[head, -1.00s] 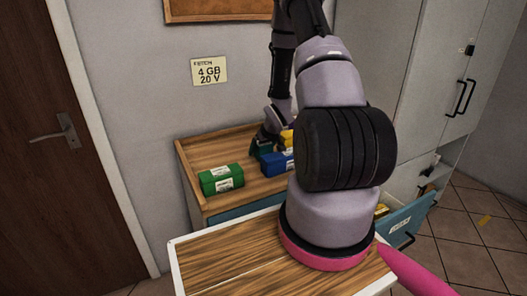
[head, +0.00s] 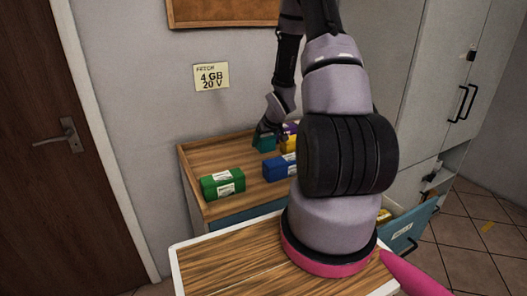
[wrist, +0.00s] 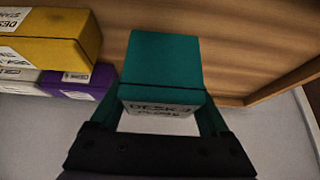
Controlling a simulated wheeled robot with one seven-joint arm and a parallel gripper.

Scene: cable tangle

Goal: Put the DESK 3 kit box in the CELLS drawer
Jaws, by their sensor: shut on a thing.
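The teal DESK 3 kit box (wrist: 165,62) fills the middle of the wrist view, its label facing my gripper (wrist: 160,122). My gripper is shut on this box, one finger on each side. In the head view the teal box (head: 264,143) shows near the back of the wooden cabinet top, below my wrist. A blue-green drawer (head: 410,227) stands open at the right, partly hidden by my arm, with a yellow item (head: 384,215) visible inside. Its label is too small to read.
A green box (head: 222,183) and a blue box (head: 279,167) lie on the cabinet top (head: 245,203). Yellow (wrist: 45,38) and purple (wrist: 75,84) boxes lie close to the left of the held box. A tall grey cabinet (head: 410,80) stands at the right.

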